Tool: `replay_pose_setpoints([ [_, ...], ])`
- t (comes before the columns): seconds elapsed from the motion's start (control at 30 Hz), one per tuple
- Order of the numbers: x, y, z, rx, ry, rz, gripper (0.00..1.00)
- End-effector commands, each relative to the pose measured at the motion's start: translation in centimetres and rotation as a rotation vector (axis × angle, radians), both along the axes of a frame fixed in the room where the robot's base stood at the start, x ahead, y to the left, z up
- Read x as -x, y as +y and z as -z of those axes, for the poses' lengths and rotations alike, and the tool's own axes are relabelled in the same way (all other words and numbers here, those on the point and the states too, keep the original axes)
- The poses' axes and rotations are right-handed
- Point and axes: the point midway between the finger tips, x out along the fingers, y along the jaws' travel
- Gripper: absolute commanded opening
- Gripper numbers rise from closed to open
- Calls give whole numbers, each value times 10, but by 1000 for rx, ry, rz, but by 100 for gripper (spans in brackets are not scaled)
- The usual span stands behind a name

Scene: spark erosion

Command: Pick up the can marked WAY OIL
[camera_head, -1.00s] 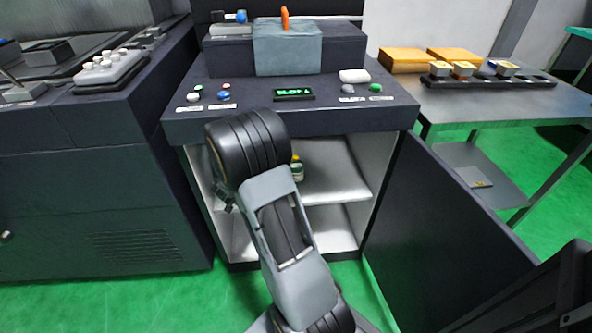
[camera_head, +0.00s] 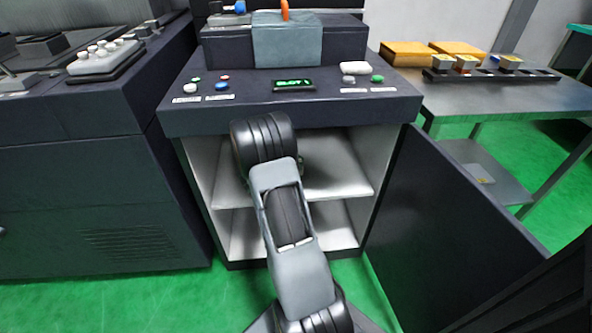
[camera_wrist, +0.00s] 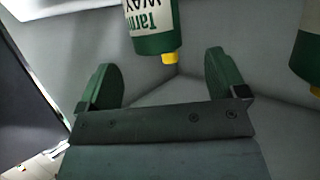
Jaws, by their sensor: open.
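A white and green can with a yellow cap, marked WAY (camera_wrist: 150,22), shows at the top of the wrist view. A second green can with a yellow cap (camera_wrist: 306,62) is cut off at the right edge. In the head view my arm hides the gripper and the cans.
The open cabinet has a shelf (camera_head: 335,180) and side walls close around my arm. Its dark door (camera_head: 440,215) stands open on the right. The machine top with buttons (camera_head: 290,110) overhangs the opening. A metal side table (camera_head: 480,98) stands farther right.

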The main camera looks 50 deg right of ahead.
Motion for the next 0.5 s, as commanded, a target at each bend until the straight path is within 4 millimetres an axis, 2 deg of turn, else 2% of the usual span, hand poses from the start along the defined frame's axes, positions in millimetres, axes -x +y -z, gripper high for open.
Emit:
replay_pose_setpoints([
  [0.13, 0, -11, 6, 0, -1, 2, 91],
  [0.3, 0, -34, 13, 1, -2, 1, 91],
  [0.5, -3, -49, 17, -1, 1, 0, 91],
])
